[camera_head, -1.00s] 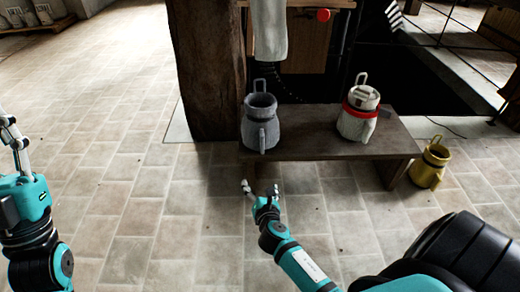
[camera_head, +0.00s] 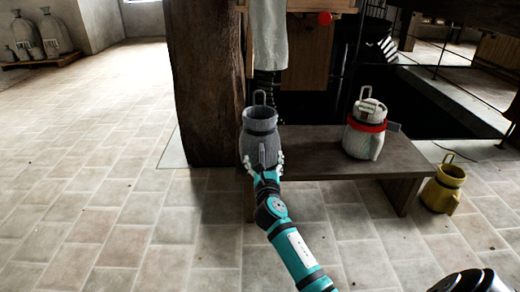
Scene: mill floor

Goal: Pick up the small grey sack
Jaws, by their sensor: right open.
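The small grey sack (camera_head: 260,122), a dark grey jug-shaped thing with a loop on top and a spout-like part in front, stands upright at the left end of a low wooden bench. My right gripper (camera_head: 263,163) is at its lower front, with one open finger on each side of the sack's base. I cannot tell whether the fingers touch it. The gripper hides part of the sack's bottom. My left gripper is out of view.
A white sack with a red band (camera_head: 364,130) stands further right on the bench (camera_head: 318,150). A yellow one (camera_head: 443,188) stands on the floor beyond the bench's right end. A thick wooden post (camera_head: 208,85) rises behind left. Pale cloth (camera_head: 269,35) hangs above.

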